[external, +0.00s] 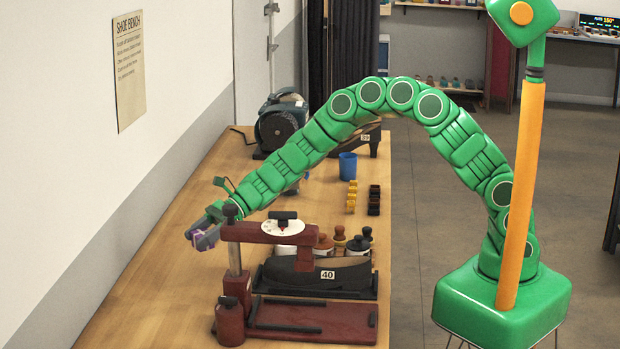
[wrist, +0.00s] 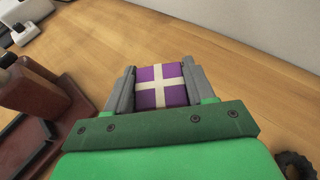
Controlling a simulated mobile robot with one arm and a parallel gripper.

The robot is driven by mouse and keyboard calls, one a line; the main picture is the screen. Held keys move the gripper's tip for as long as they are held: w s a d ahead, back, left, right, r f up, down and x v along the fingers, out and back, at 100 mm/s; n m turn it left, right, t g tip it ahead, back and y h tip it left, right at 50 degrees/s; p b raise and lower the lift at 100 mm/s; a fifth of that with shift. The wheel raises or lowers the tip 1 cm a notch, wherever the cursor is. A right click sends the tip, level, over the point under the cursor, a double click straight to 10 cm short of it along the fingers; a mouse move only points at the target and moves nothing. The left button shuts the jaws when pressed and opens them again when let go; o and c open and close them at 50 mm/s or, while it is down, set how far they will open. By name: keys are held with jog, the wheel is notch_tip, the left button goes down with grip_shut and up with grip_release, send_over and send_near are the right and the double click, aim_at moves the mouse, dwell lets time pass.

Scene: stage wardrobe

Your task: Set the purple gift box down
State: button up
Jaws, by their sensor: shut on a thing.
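The purple gift box (wrist: 149,95) has a cream ribbon cross on its face. My gripper (wrist: 161,88) is shut on it, with one grey finger on each side in the wrist view. In the external view my gripper (external: 203,238) is at the left end of my green arm, beyond the dark red press, and the purple box (external: 206,239) shows partly between the fingers. The wooden bench top (external: 170,290) lies below. I cannot tell exactly how high the box is above it.
The dark red press (external: 235,290) stands close to my gripper. A shoe on a stand marked 40 (external: 315,270), several brushes and bottles, a blue cup (external: 347,166) and a dark machine (external: 281,125) are on the bench. Bare wood lies along the wall side (wrist: 235,80).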

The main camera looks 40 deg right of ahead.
send_over(192, 271)
jog(key=shift+a+f, duration=0.15)
jog(key=shift+f, duration=0.95)
jog(key=shift+a+f, duration=0.1)
jog(key=shift+f, duration=0.95)
jog(key=shift+s+f, duration=0.1)
jog(key=shift+f, duration=1.35)
jog(key=o, duration=1)
jog(key=shift+f, duration=0.1)
jog(key=shift+d+r, duration=0.2)
jog(key=shift+d, duration=0.05)
jog(key=v, duration=1)
jog(key=shift+d, duration=0.1)
jog(key=shift+d+r, duration=0.25)
jog(key=shift+d, duration=0.4)
